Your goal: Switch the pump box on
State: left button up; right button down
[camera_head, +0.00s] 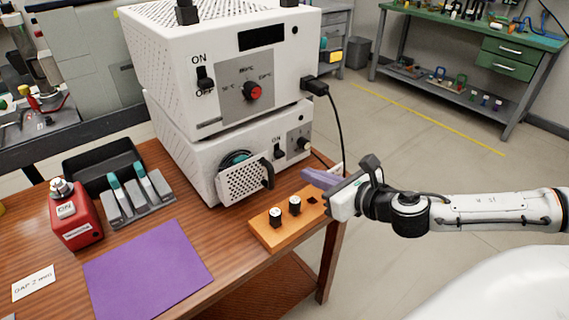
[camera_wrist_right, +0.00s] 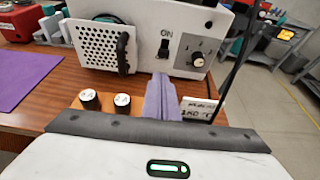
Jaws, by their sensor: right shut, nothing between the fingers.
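The lower white box (camera_head: 215,150), with a green coiled tube behind a perforated door (camera_head: 246,183), looks like the pump box. Its small black switch (camera_head: 278,152) sits under an ON label, with a dial (camera_head: 303,144) to its right. The switch also shows in the right wrist view (camera_wrist_right: 163,52); its lever position is too small to tell. My right gripper (camera_head: 308,174) is shut and empty, its purple fingers in front of the box's right side. In the right wrist view its fingertips (camera_wrist_right: 160,76) point at the front below the switch, seemingly apart from it. My left gripper is not in view.
A larger white unit (camera_head: 222,75) with its own switch and red dial stands on top. An orange block (camera_head: 270,232) with black-and-white vials lies below my right gripper. A black cable hangs at the right. A red box (camera_head: 75,215) and purple mat (camera_head: 148,265) are left.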

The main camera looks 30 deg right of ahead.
aim_at(279, 154)
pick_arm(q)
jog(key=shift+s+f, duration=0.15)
pick_arm(e)
jog(key=shift+w, duration=0.15)
jog(key=shift+w+f, duration=0.25)
jog(key=shift+w, duration=0.35)
pick_arm(q)
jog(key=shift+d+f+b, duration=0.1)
jog(key=shift+b, duration=0.25)
pick_arm(e)
jog(key=shift+x, duration=4.25)
